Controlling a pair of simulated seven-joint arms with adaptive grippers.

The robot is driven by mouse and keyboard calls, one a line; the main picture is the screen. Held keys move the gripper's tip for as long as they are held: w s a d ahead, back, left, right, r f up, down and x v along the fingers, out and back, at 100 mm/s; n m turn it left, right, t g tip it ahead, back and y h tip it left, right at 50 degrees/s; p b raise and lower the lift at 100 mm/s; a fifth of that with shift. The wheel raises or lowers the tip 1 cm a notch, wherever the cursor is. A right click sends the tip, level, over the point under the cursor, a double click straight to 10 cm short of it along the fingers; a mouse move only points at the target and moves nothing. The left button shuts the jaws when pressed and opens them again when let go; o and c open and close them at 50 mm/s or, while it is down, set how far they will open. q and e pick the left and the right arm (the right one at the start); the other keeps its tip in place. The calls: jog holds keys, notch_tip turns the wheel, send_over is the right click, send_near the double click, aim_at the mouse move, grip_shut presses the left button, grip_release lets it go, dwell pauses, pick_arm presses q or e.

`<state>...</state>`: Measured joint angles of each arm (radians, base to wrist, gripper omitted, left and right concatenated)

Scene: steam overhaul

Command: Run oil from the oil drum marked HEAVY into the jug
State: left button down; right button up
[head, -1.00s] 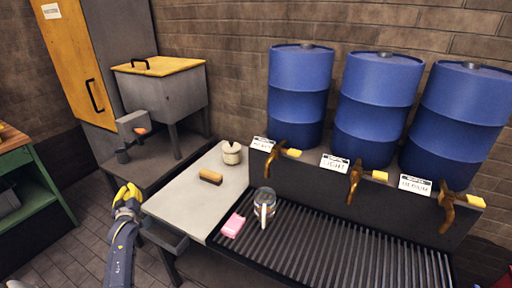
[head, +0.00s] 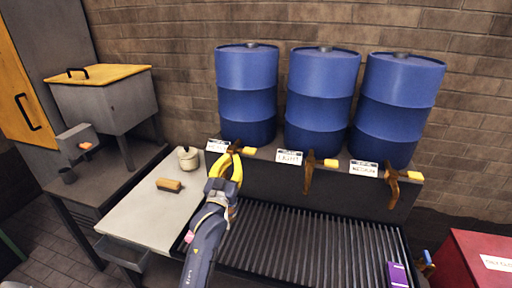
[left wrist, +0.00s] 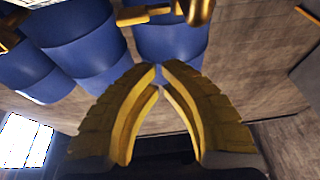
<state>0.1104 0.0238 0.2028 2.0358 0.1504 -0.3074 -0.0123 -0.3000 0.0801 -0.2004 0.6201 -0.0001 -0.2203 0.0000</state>
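Three blue drums stand in a row at the back. The left drum (head: 247,95) has a label (head: 216,146) whose word I cannot read clearly now; the others read LIGHT and MEDIUM. Its brass tap (head: 235,147) with a yellow end shows just behind my left gripper (head: 230,158), and brass tap parts (left wrist: 160,14) show beyond the fingertips in the left wrist view. My left gripper is open with a narrow gap, empty, and apart from the tap in the wrist view. The clear jug (head: 234,208) on the grate is mostly hidden behind this gripper. My right gripper is out of view.
A slatted drain grate (head: 310,240) lies below the taps. A purple box (head: 398,275) lies at the grate's right end, near a red box (head: 480,255).

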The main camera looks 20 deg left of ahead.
pick_arm(q)
jog(key=d, duration=0.1)
jog(key=d+r+h, duration=0.1)
jog(key=d, duration=0.1)
jog(key=shift+w+r, duration=0.1)
jog(key=shift+w, duration=0.15)
notch_tip(320, 180, up, 4)
jog(key=f, duration=0.1)
send_over(251, 153)
jog(key=shift+w+a+r, duration=0.15)
jog(key=shift+a+r, duration=0.1)
jog(key=shift+a, duration=0.2)
notch_tip(251, 153, down, 2)
jog(key=shift+f, duration=1.1)
jog(key=m+h, duration=0.1)
jog(key=m, duration=0.1)
jog(key=f+m+h, duration=0.1)
jog(key=m, duration=0.1)
jog(key=d+f+m, duration=0.1)
jog(key=m, duration=0.1)
jog(key=shift+f+h, duration=0.2)
jog(key=shift+h, duration=0.2)
dwell(1.0)
